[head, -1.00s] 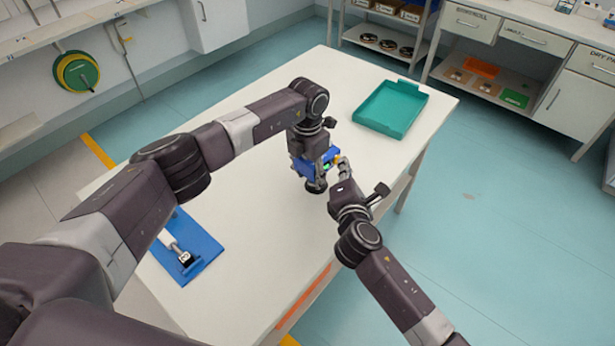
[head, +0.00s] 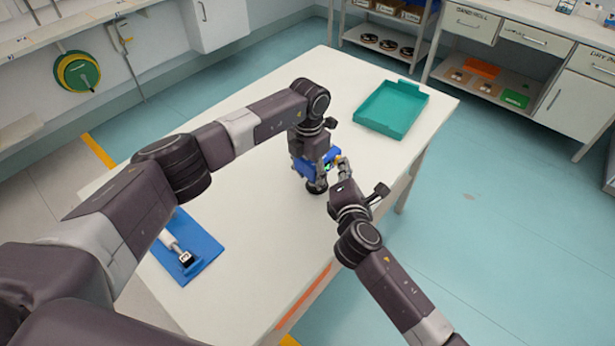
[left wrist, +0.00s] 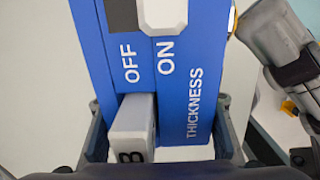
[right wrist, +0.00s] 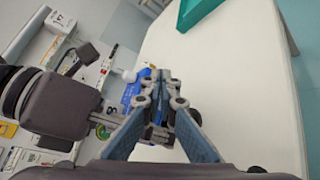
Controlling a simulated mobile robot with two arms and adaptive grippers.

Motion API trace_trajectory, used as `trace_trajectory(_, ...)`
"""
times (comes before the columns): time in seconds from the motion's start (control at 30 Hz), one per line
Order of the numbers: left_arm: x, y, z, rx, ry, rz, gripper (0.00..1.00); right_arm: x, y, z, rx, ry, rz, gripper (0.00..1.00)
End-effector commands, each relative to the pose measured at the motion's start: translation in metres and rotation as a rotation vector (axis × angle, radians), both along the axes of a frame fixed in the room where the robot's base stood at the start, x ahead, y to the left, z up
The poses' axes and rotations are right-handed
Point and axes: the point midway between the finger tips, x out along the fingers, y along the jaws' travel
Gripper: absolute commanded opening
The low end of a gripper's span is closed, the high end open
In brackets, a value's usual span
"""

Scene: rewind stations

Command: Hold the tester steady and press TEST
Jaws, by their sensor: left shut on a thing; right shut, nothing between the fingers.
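The blue tester (head: 303,167) stands on the white table in the head view, partly hidden by my arms. In the left wrist view, the tester's face (left wrist: 178,85) reads OFF, ON and THICKNESS, with a pale grey piece near the top and another low down. My left gripper (head: 319,176) is shut on the tester, with a finger on either side of it. My right gripper (head: 343,166) is shut and empty, with its tips close beside the tester. In the right wrist view, the tester (right wrist: 131,92) is mostly behind the right fingers; I cannot tell whether they touch it. The TEST button is not readable.
A blue mat (head: 205,262) with a white-and-black tool (head: 184,256) lies at the table's near left. A teal tray (head: 391,109) sits at the far right. The white table (head: 255,255) is bare around the tester. Shelves and drawers stand beyond.

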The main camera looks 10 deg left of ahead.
Motion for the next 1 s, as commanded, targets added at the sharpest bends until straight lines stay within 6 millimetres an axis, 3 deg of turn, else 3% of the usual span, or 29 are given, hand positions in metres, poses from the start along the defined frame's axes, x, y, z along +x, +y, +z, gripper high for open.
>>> trace_trajectory(0.2,0.000,-0.001,0.001,-0.002,-0.002,-0.001,0.03,-0.002,-0.001,0.001,0.002,-0.001,0.003,0.00)
trace_trajectory(0.7,0.001,0.001,0.001,0.001,-0.003,0.003,0.03,-0.027,-0.044,0.000,-0.001,-0.001,-0.001,0.00)
trace_trajectory(1.0,0.001,0.001,0.001,0.001,-0.003,0.003,0.03,-0.032,-0.051,0.000,0.000,-0.001,-0.001,0.00)
